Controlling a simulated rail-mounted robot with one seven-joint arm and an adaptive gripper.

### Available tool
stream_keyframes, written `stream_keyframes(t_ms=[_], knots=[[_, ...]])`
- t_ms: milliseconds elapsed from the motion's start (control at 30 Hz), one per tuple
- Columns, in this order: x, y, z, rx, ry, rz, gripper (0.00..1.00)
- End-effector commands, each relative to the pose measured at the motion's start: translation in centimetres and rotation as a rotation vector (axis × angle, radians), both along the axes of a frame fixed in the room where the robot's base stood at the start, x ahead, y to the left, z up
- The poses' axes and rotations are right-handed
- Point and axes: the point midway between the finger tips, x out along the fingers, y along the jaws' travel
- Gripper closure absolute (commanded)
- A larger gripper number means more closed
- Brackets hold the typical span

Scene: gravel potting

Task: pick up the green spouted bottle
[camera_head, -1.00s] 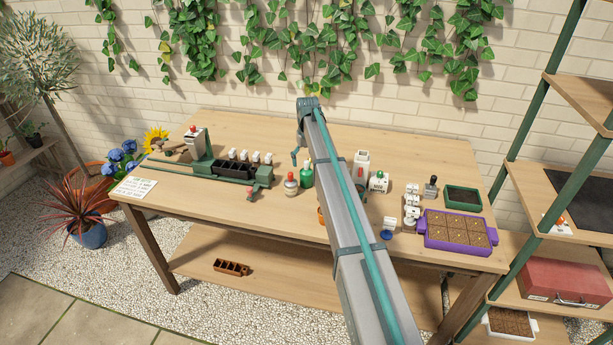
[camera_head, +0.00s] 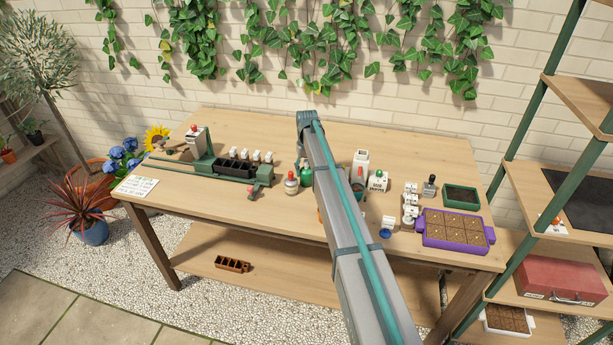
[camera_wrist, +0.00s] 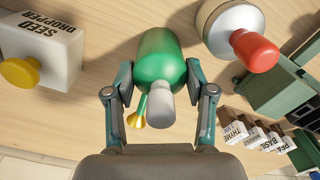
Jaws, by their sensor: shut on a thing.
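The green spouted bottle (camera_wrist: 160,55) has a grey cap and a small yellow spout pointing to the lower left in the wrist view. My gripper (camera_wrist: 160,92) has a finger on each side of the bottle and is shut on it.
A cream bottle with a red cap (camera_wrist: 235,32) stands close to the right in the wrist view, and a white seed dropper (camera_wrist: 45,50) to the left. A purple tray (camera_head: 455,231) stands far right.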

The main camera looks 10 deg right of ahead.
Motion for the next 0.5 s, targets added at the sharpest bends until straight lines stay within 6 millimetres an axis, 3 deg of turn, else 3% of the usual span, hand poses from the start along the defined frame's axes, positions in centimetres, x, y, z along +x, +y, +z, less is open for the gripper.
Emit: stream_keyframes(t_ms=[33,100,500], knots=[[0.0,0.0,0.03,0.0,0.0,0.0,0.81],[0.0,0.0,0.03,0.0,0.0,0.0,0.91],[0.04,0.0,0.46,0.0,-0.001,0.0,0.91]])
